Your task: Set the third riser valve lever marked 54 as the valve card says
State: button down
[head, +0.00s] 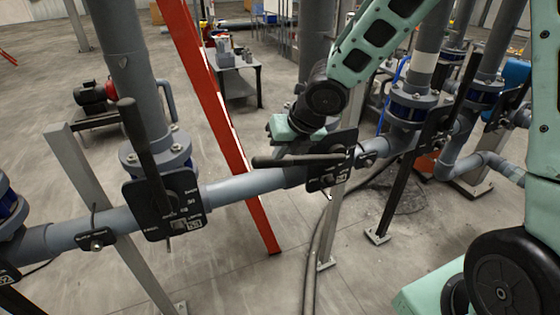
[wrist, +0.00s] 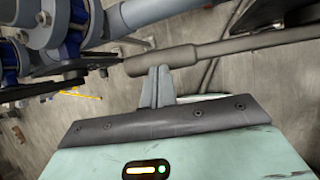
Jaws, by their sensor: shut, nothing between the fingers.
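The valve with the black plate (head: 332,165) sits on the grey pipe in the middle of the head view. Its small number is too blurred to read surely. Its dark lever (head: 295,160) lies nearly level, pointing left across the pipe. In the wrist view the lever's thick grip (wrist: 160,61) crosses just beyond my fingertips. My gripper (head: 292,129) is behind and above the lever in the head view, which hides its fingertips. In the wrist view my gripper (wrist: 160,82) is shut and empty, its tips at or very near the grip; contact is unclear. No valve card is readable.
A neighbouring valve plate (head: 162,205) at left has its lever (head: 138,130) standing upward, leaning left. A red sloping beam (head: 215,100) passes behind the pipe. Another flanged riser (head: 408,108) stands at right. A bench (head: 238,75) is farther back. Floor in front is mostly clear.

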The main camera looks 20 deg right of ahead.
jog(key=shift+w+f, duration=0.2)
jog(key=shift+f, duration=0.1)
notch_tip(320, 180, down, 6)
jog(key=a+h+b, duration=0.1)
jog(key=a+b, duration=0.1)
jog(key=b, duration=0.6)
jog(key=shift+s, duration=0.3)
